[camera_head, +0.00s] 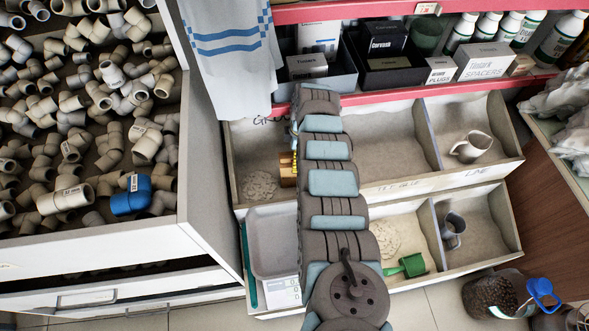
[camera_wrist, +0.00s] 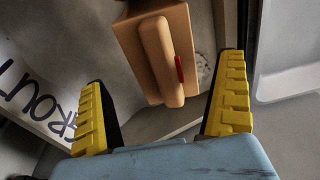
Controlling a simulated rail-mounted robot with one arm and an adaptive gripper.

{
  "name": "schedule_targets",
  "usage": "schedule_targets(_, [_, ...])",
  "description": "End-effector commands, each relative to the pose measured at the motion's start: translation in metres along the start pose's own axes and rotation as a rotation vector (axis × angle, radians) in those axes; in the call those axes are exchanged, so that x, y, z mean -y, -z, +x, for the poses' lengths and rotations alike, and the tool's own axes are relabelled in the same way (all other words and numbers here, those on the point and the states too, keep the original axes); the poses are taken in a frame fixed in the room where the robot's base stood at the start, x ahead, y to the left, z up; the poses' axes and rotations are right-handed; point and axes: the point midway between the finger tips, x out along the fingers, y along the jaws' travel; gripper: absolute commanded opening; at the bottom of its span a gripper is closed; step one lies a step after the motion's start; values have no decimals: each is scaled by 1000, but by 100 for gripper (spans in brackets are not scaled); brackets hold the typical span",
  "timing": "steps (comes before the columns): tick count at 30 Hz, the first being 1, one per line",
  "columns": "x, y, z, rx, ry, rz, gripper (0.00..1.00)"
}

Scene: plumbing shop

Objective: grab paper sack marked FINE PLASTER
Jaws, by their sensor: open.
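A tan-brown block-like thing (camera_head: 287,170), possibly the paper sack, stands in the upper left bin, partly hidden behind my arm. In the wrist view the brown sack-like thing (camera_wrist: 160,55) has a rolled ridge along its top and a small red mark. No FINE PLASTER lettering is readable on it. My gripper (camera_wrist: 163,72) is open, its yellow-padded fingers spread wide on either side of the ridge's near end. Nothing is held between them, and I cannot tell whether they touch it. In the head view my arm hides most of the gripper.
Bin dividers stand close around. A shelf (camera_head: 380,92) with boxes and bottles (camera_head: 490,27) runs behind, and a towel (camera_head: 232,50) hangs at its left. A grey tray (camera_head: 270,243) and a green scoop (camera_head: 410,265) lie in the lower bins.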

Motion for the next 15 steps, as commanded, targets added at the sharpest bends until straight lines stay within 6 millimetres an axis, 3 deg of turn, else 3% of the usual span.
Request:
schedule_targets(12, [8,-4,49,0,2,0,100])
schedule_targets(15, [7,-4,52,0,-1,1,100])
